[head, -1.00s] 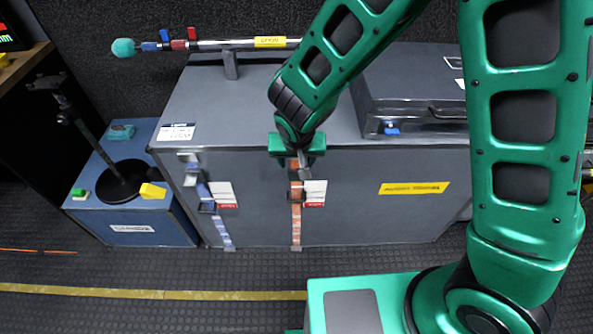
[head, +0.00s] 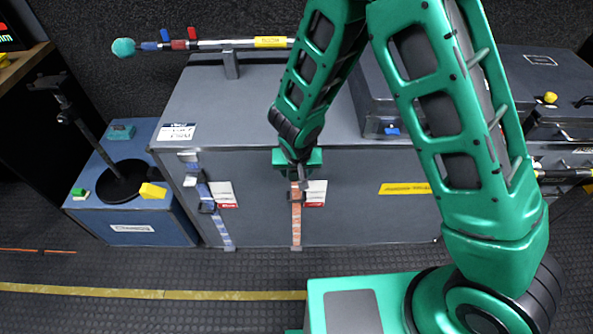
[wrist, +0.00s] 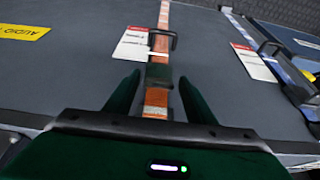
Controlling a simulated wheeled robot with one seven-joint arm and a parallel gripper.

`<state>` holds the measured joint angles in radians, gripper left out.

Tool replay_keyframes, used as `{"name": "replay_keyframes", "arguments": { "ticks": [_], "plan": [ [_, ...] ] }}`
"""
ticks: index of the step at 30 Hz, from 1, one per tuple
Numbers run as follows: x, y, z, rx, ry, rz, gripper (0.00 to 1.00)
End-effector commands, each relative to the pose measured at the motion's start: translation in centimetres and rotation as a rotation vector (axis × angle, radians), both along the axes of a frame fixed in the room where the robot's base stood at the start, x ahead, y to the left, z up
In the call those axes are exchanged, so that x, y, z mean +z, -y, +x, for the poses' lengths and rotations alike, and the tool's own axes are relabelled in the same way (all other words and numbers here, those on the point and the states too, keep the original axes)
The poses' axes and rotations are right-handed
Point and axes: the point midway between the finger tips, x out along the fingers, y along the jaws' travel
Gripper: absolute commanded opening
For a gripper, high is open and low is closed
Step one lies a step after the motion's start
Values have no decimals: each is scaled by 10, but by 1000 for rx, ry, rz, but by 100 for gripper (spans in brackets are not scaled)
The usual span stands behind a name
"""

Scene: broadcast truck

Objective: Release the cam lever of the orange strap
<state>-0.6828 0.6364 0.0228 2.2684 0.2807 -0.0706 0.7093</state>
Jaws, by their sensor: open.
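The orange strap (head: 296,230) runs down the front of the large grey case. Its cam buckle, with a dark lever frame (wrist: 161,41), shows ahead of my fingertips in the wrist view. A white-and-red tag (head: 315,193) hangs beside it. My gripper (head: 299,181) is over the upper part of the strap in the head view and hides some of it. In the wrist view my gripper (wrist: 160,84) is open, one finger on each side of the strap, with a dark piece (wrist: 159,76) of strap hardware between them. Nothing is held; contact cannot be told.
A blue strap (head: 221,225) with its own buckle and tag is to the left on the grey case (head: 260,220). A pole (head: 210,44) lies above the case top. A blue box (head: 130,220) carrying a stand is at left. The floor in front is clear.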

Motion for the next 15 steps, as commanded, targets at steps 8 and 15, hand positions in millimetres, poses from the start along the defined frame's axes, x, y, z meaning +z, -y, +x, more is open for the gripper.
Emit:
{"name": "replay_keyframes", "arguments": {
  "ticks": [8, 15],
  "plan": [
    [0, 0, 0, 0, 0, 0, 19],
    [1, 0, 1, -3, -16, 1, 9]
  ]
}}
